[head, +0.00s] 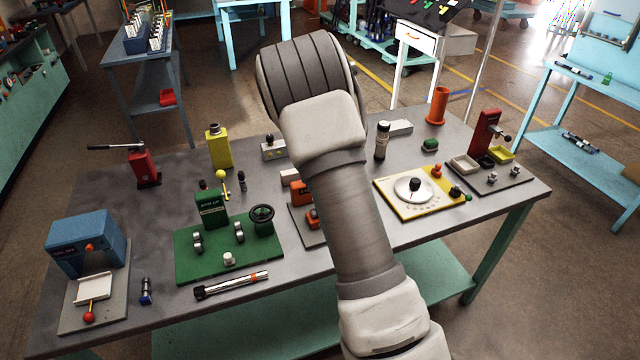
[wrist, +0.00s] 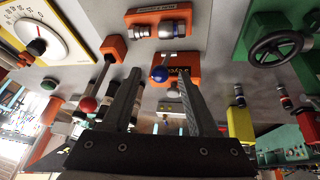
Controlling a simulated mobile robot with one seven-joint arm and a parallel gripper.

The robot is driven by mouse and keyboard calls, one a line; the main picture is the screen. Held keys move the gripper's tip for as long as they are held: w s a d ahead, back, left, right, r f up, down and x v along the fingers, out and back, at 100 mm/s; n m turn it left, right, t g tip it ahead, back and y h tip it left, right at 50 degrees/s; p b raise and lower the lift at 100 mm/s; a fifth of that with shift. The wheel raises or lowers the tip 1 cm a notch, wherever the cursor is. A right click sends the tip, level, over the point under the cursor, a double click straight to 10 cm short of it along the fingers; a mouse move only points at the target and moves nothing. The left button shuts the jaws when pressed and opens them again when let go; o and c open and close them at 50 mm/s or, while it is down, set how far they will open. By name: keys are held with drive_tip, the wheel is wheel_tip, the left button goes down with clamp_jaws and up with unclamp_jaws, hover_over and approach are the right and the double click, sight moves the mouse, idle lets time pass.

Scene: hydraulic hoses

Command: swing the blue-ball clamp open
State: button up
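The blue ball (wrist: 159,74) shows in the wrist view between my gripper's two fingers, in front of an orange block (wrist: 185,58) with a black label. It sits at the end of a short, thin lever. I cannot tell whether the clamp is closed. My gripper (wrist: 159,80) is open, a finger on either side of the ball in the picture. No contact is visible, and the depth between them is unclear. In the head view my arm hides the gripper and the blue ball; only orange parts (head: 301,193) of a unit on a grey plate show beside the arm.
In the wrist view a red ball (wrist: 88,104) on a rod stands close to the left finger. An orange holder (wrist: 158,22) with metal fittings is at the top. In the head view a green fixture (head: 210,210) stands left of my arm and a yellow dial plate (head: 405,205) right.

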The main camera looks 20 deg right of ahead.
drive_tip(key=v, duration=1.7)
drive_tip(key=shift+r+b, duration=0.2)
drive_tip(key=shift+b, duration=0.25)
drive_tip(key=shift+s, duration=0.1)
drive_tip(key=s+a+r+n, duration=0.1)
drive_tip(key=s+a+r, duration=0.2)
drive_tip(key=s, duration=0.6)
drive_tip(key=s+a+r+y, duration=0.1)
drive_tip(key=s+a+r, duration=0.1)
drive_tip(key=s, duration=0.8)
drive_tip(key=s+a+r+n+y, duration=0.1)
drive_tip(key=s+a+r, duration=0.2)
drive_tip(key=s, duration=0.7)
drive_tip(key=shift+s+a+r+n+t, duration=0.15)
drive_tip(key=shift+a+r+n+t, duration=0.2)
drive_tip(key=shift+r, duration=0.25)
